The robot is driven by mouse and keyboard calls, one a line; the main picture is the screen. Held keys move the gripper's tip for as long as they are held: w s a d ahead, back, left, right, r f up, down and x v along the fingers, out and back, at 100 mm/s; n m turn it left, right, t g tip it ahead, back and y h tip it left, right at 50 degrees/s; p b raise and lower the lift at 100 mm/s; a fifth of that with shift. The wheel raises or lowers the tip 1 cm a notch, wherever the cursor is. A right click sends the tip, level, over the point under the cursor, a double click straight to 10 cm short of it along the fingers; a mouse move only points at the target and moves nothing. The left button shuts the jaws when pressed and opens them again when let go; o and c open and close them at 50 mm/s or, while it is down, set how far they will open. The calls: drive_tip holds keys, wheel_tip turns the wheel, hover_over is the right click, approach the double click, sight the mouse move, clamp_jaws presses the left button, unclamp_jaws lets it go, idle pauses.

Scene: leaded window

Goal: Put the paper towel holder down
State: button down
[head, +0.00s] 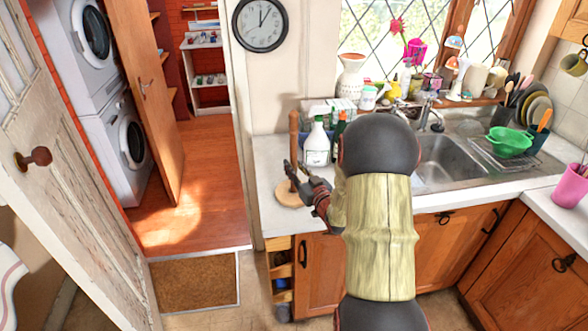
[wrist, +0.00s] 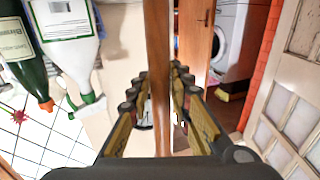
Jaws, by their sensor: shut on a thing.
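The paper towel holder (head: 293,139) is a bare wooden post on a round wooden base (head: 290,196). It is upright at the left end of the counter (head: 268,160). I cannot tell whether its base touches the counter top. My gripper (head: 291,176) is shut on the post, low down, just above the base. In the wrist view the post (wrist: 157,40) runs between the two fingers of my gripper (wrist: 157,90). The base is hidden in the wrist view.
A white spray bottle (head: 317,145) and a dark green bottle (head: 339,133) stand close to the right of the post. The sink (head: 447,160) lies farther right. The counter's left edge and front edge are near the base, with open floor (head: 205,185) to the left.

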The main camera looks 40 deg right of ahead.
drive_tip(key=shift+f, duration=0.1)
drive_tip(key=c, duration=1.6)
unclamp_jaws()
